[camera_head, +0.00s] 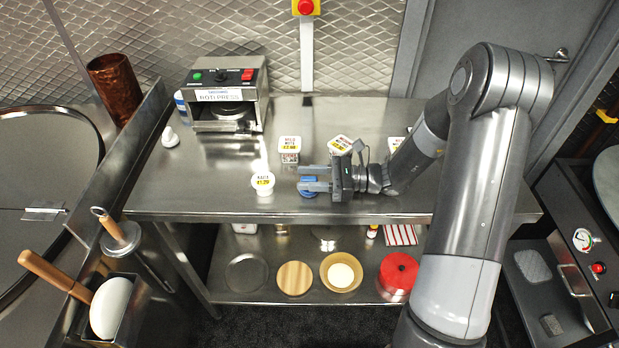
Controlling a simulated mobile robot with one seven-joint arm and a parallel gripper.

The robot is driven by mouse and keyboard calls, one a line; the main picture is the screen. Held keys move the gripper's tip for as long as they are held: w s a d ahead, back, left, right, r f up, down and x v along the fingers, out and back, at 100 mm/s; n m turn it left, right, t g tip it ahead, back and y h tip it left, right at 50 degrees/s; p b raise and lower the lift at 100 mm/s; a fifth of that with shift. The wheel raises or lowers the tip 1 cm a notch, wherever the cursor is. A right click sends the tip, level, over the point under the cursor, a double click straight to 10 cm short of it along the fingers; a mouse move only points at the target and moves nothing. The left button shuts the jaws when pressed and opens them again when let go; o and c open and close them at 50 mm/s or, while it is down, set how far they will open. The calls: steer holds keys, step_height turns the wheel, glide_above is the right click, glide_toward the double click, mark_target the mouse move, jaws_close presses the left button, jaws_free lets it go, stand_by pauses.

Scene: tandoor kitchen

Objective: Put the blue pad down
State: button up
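The blue pad (308,194) is at the front middle of the steel table (212,190). It is small and partly covered by my gripper's fingers. My gripper (305,178) reaches in from the right, its two grey fingers pointing left over the pad. Blue shows between the fingers and below the nearer one. The view is too small to tell whether the fingers grip the pad, or whether the pad rests on the tabletop or is held just above it.
A white tub with a yellow label (262,184) stands close left of the fingers. Labelled containers (289,148) (340,146) stand behind. A roti press (225,95) is at the back left. The left front tabletop is clear. A lower shelf holds a red round box (398,272) and bowl (341,272).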

steer(key=d, duration=1.1)
steer(key=shift+d+r, duration=0.1)
steer(key=shift+d, duration=0.3)
steer(key=s+a+r+n+g+h, duration=0.1)
steer(key=s, duration=0.1)
steer(key=s+r+n+g+h, duration=0.1)
steer(key=s+r+n+h, duration=0.1)
steer(key=s+a+r+n+h, duration=0.1)
steer(key=s+n, duration=0.1)
steer(key=shift+s+a+r+g+h, duration=0.1)
steer(key=shift+a+r+g+h, duration=0.2)
steer(key=shift+g+h, duration=0.1)
steer(key=s+d+r+n+t+h, duration=0.3)
steer(key=s+r+n+t+h, duration=0.1)
steer(key=s+r+n+h, duration=0.2)
steer(key=s+d+r+n+t+h, duration=0.3)
steer(key=s+r+n+h, duration=0.3)
steer(key=s, duration=0.3)
steer(key=shift+s+d+r+n+t+h, duration=0.15)
steer(key=shift+d+r+n+t+h, duration=0.1)
steer(key=shift+n+t+h, duration=0.35)
